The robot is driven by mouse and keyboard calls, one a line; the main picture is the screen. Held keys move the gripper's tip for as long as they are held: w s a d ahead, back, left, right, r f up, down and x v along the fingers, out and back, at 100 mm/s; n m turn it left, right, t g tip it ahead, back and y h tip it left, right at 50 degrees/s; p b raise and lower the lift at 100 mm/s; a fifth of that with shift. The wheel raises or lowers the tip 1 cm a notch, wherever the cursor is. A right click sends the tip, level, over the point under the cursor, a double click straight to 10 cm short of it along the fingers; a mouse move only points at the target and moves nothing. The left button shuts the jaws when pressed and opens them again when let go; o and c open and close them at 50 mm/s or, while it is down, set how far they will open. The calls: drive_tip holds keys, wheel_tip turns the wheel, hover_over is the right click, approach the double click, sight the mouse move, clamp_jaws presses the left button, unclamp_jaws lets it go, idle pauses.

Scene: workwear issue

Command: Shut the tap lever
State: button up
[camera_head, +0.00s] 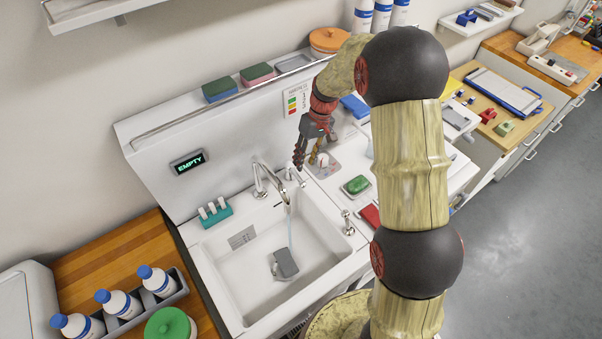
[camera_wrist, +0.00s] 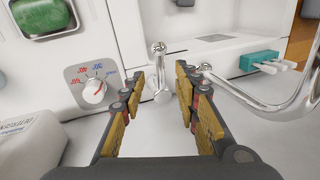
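The chrome tap spout (camera_head: 268,178) rises at the back of the white sink (camera_head: 225,262), and a thin stream of water (camera_head: 290,222) falls from it. The chrome tap lever (camera_wrist: 159,68) has a round knob on top and stands upright in the wrist view, seen between the fingers. In the head view the lever (camera_head: 295,178) is small, just right of the spout. My gripper (camera_head: 306,161) is open and empty, pointing down close above the lever. In the wrist view its two fingers (camera_wrist: 160,82) are spread on either side of the lever; contact cannot be told.
The curved spout (camera_wrist: 270,106) lies close to the right finger in the wrist view. A dial (camera_wrist: 93,88) is on the left. A green soap (camera_head: 357,185) sits right of the sink. A teal holder (camera_head: 214,213) stands left of the tap. A grey block (camera_head: 286,263) lies in the basin.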

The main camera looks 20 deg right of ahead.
sight(300, 178)
drive_tip(key=x, duration=0.7)
drive_tip(key=shift+a+f, duration=0.1)
drive_tip(key=shift+f, duration=0.25)
drive_tip(key=shift+c, duration=1.3)
clamp_jaws()
